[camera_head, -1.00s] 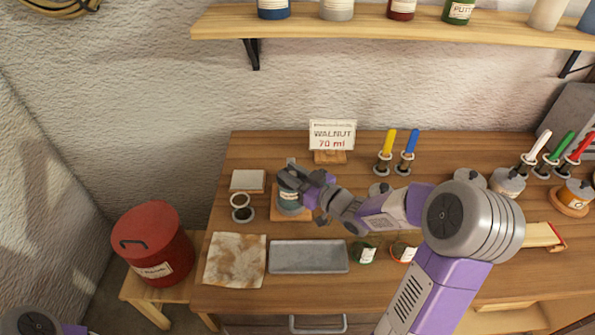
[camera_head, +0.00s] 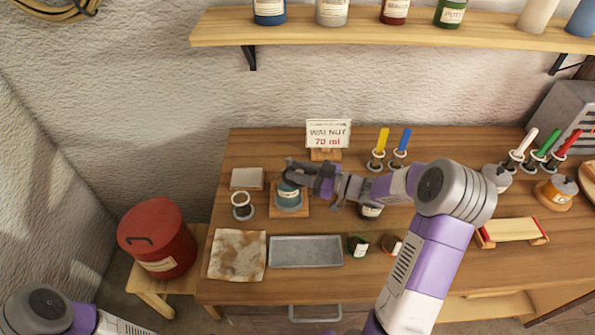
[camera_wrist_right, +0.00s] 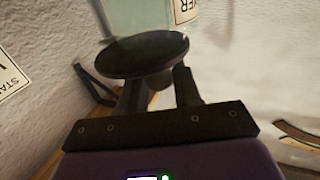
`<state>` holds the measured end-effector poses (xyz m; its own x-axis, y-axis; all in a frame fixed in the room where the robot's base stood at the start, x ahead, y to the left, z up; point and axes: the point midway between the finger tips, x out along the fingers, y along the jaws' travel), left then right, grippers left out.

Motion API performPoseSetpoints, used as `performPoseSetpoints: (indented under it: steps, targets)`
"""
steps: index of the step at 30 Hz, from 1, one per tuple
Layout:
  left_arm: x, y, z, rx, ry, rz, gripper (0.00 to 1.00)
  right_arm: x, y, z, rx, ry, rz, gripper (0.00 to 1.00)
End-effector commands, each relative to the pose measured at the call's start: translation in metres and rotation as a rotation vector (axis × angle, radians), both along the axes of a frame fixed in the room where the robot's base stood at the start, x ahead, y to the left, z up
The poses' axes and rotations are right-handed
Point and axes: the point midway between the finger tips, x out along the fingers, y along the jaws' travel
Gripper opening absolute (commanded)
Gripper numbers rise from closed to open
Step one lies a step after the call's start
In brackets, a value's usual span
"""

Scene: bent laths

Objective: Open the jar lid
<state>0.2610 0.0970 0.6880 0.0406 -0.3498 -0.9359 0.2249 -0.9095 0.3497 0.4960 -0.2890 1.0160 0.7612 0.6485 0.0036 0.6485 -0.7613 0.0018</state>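The jar (camera_head: 289,193) is a squat blue-grey pot with a dark lid, standing upright on a small wooden board (camera_head: 276,212) on the bench. My right gripper (camera_head: 291,168) is at the jar's top. In the right wrist view, which looks upside down, the lid (camera_wrist_right: 140,55) is a dark disc with a short knob (camera_wrist_right: 160,80). The knob sits between the two spread fingers of my right gripper (camera_wrist_right: 160,92); I cannot tell whether they touch it. The pale green jar body (camera_wrist_right: 140,16) lies against the lid. My left arm shows at the lower left; its gripper is out of view.
A small cup (camera_head: 241,205) and a pale block (camera_head: 247,179) stand left of the jar. A WALNUT 70 ml sign (camera_head: 328,133) is behind it. A grey tray (camera_head: 306,251), stained cloth (camera_head: 238,256) and small pots lie in front. A shelf (camera_head: 400,25) runs above.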

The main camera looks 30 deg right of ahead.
Motion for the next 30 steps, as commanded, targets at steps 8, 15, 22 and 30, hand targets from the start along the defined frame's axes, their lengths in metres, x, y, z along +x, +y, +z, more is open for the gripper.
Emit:
performPoseSetpoints:
  steps: [8, 15, 22, 30]
  targets:
    - [0.000, 0.000, 0.000, 0.000, 0.000, 0.000, 0.43, 0.000, 0.001, 0.001, 0.000, 0.000, 0.001, 0.47]
    - [0.000, 0.000, 0.002, 0.000, 0.000, 0.000, 0.43, -0.010, -0.010, 0.000, -0.001, 0.003, -0.004, 0.47]
    - [0.000, 0.000, 0.008, 0.000, 0.000, 0.000, 0.43, -0.040, -0.035, 0.001, -0.001, 0.001, -0.002, 0.47]
    - [0.000, 0.000, 0.009, 0.000, 0.000, 0.000, 0.43, -0.057, -0.048, 0.001, 0.000, -0.001, 0.001, 0.47]
